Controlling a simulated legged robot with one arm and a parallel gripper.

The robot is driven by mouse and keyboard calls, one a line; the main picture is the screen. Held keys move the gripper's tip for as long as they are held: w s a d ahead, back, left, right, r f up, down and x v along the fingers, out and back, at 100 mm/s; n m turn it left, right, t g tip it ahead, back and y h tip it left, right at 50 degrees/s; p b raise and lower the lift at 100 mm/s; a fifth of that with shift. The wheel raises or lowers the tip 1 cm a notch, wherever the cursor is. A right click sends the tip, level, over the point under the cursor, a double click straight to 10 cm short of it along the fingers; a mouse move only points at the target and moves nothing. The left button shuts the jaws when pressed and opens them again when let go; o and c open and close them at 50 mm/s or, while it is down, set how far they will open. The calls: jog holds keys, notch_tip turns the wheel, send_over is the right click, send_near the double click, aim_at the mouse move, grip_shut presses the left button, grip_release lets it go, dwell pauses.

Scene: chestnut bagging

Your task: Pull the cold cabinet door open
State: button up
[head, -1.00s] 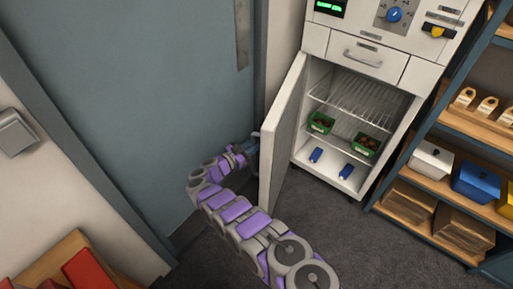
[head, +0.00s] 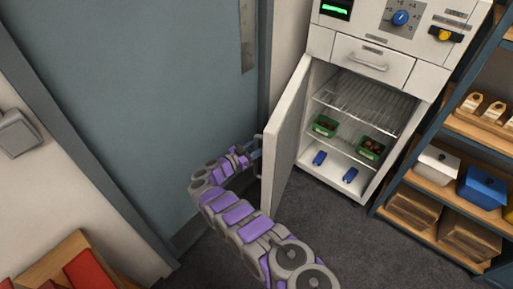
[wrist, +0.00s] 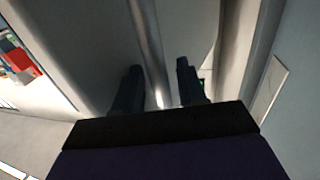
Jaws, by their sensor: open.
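The cold cabinet (head: 405,165) stands at the upper right in the head view. Its white door (head: 288,145) is swung wide open to the left. The door's handle (head: 259,155) is on the outer face, beside my gripper (head: 253,154). In the wrist view my gripper (wrist: 160,85) has its two dark fingers apart, with a bright vertical bar showing between them; I cannot tell whether they touch it. Inside the cabinet, two green trays of chestnuts (head: 325,126) (head: 370,149) sit on a wire shelf, and two blue objects (head: 320,158) (head: 350,175) lie on the floor below.
A grey-blue room door (head: 150,100) is close behind my arm on the left. A shelf rack (head: 440,200) with bins and paper bags stands to the right. A drawer (head: 373,60) and control panel are above the cabinet opening. The dark floor in front is clear.

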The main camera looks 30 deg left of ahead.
jog(key=shift+s, duration=0.1)
jog(key=v, duration=1.7)
jog(key=shift+a, duration=0.2)
